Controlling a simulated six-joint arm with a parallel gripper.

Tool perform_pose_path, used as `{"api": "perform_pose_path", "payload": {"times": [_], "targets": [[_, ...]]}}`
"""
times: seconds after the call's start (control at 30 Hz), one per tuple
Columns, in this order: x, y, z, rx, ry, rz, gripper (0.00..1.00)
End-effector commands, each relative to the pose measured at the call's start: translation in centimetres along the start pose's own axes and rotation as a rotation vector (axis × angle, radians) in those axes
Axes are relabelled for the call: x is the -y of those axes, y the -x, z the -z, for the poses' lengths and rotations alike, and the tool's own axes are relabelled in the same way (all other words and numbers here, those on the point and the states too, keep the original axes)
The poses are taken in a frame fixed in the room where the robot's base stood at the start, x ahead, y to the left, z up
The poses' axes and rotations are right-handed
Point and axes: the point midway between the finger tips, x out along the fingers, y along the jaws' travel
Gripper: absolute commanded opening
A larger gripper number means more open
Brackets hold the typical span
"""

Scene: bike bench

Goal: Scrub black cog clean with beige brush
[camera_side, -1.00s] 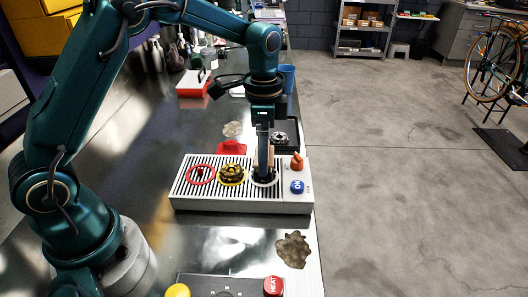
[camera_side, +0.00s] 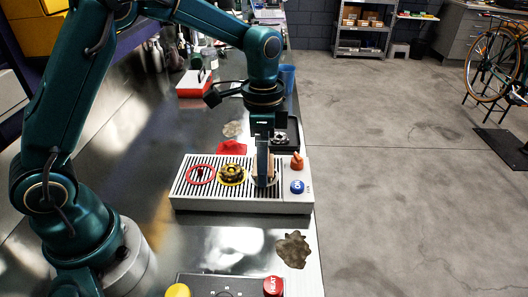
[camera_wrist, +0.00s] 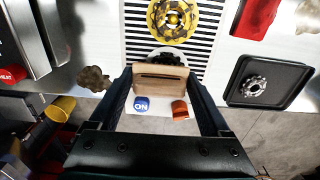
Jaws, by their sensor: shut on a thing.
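My gripper (camera_side: 264,182) is shut on the beige brush (camera_wrist: 160,84), a block held crosswise between the two fingers. The brush is over the right-hand spot of the white slatted tray (camera_side: 240,207). The black cog (camera_wrist: 168,53) is under and beside the brush; only its edge shows in the wrist view, and the brush and fingers hide most of it. I cannot tell whether the bristles touch it. A yellow-ringed cog (camera_side: 232,174), brownish and dirty looking, lies at the tray's middle spot. A red ring (camera_side: 201,174) marks the left spot.
A blue ON button (camera_side: 297,187) and an orange knob (camera_side: 297,161) sit at the tray's right end. A black tray (camera_wrist: 270,82) with a metal cog stands behind. A red object (camera_side: 232,147) is nearby.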

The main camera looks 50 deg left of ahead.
Motion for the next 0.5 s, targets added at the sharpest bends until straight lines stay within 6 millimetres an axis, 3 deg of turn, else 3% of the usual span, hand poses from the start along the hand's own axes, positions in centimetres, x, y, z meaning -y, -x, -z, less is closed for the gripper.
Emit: {"api": "perform_pose_path", "payload": {"times": [0.5], "targets": [[-1.12,-0.01,0.0,-0.001,0.0,0.0,0.18]]}}
